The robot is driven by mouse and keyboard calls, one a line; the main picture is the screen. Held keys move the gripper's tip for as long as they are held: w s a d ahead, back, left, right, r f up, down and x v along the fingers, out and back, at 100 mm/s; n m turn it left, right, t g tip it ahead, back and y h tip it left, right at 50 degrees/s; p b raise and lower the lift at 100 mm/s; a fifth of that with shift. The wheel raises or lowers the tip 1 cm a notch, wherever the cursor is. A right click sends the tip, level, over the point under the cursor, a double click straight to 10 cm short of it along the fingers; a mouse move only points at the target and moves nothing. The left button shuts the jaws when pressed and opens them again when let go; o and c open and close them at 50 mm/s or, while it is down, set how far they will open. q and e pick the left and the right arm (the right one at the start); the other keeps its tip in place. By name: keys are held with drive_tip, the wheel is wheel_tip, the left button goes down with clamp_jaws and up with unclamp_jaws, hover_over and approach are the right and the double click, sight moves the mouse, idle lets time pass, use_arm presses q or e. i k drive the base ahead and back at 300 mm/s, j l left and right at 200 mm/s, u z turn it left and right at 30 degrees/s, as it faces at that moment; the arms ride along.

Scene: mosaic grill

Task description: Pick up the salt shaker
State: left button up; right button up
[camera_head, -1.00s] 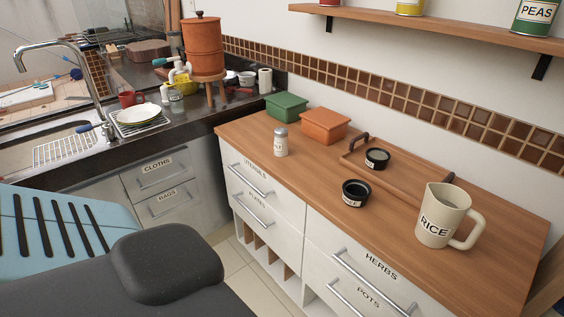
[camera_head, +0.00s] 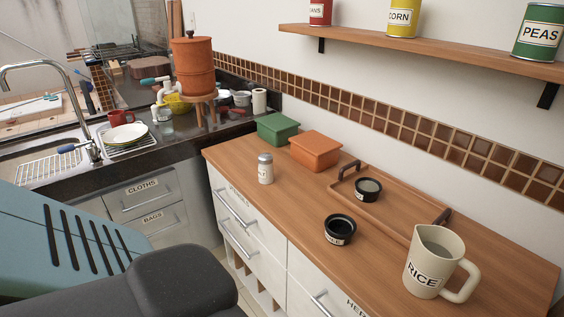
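The salt shaker (camera_head: 265,169) is a small white cylinder with a grey metal cap. It stands upright on the wooden counter (camera_head: 300,192), near its left front edge, in front of the green box and the orange box. Any label on it is too small to read. The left arm covers the lower left of the view, but no gripper fingers show. Neither my left nor my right gripper is in view.
Behind the shaker are a green box (camera_head: 278,129) and an orange box (camera_head: 315,150). A wooden tray (camera_head: 400,212), a black jar (camera_head: 340,230), another small jar (camera_head: 368,189) and the RICE jug (camera_head: 433,262) stand to the right. A shelf (camera_head: 430,48) hangs above. The sink area lies left.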

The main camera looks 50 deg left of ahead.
sight(266, 177)
drive_tip(key=i+l+u, duration=0.1)
drive_tip(key=i, duration=0.35)
drive_tip(key=u, duration=1.75)
drive_tip(key=k, duration=0.4)
drive_tip(key=i+j, duration=0.15)
drive_tip(key=j, duration=0.25)
drive_tip(key=i+j+z, duration=0.1)
drive_tip(key=j, duration=0.35)
drive_tip(key=i+j+z, duration=0.1)
drive_tip(key=j, duration=0.3)
drive_tip(key=i+j, duration=0.2)
drive_tip(key=j, duration=0.25)
drive_tip(key=i+j+z, duration=0.1)
drive_tip(key=j, duration=0.3)
